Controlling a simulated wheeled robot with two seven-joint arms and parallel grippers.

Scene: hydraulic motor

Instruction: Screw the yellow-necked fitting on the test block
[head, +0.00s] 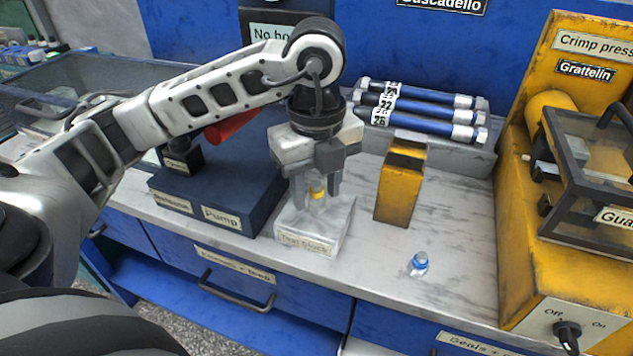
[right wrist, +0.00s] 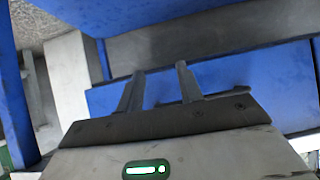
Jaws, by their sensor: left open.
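The yellow-necked fitting (head: 317,190) stands upright at the top of the test block (head: 313,234), a pale grey block with a label on its front. I cannot tell how deep the fitting sits in it. My left gripper (head: 314,198) comes from above, fingers pointing down on either side of the fitting, open, with visible gaps to it. In the right wrist view my right gripper (right wrist: 158,72) has its two fingers apart with nothing between them, in front of blue and grey panels.
A blue-banded fitting (head: 419,264) stands on the counter to the right. A yellow block (head: 401,182) stands behind it. The dark blue pump base (head: 218,190) is close left of the test block. Blue hoses (head: 420,112) lie at the back; the yellow crimp press (head: 515,190) stands right.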

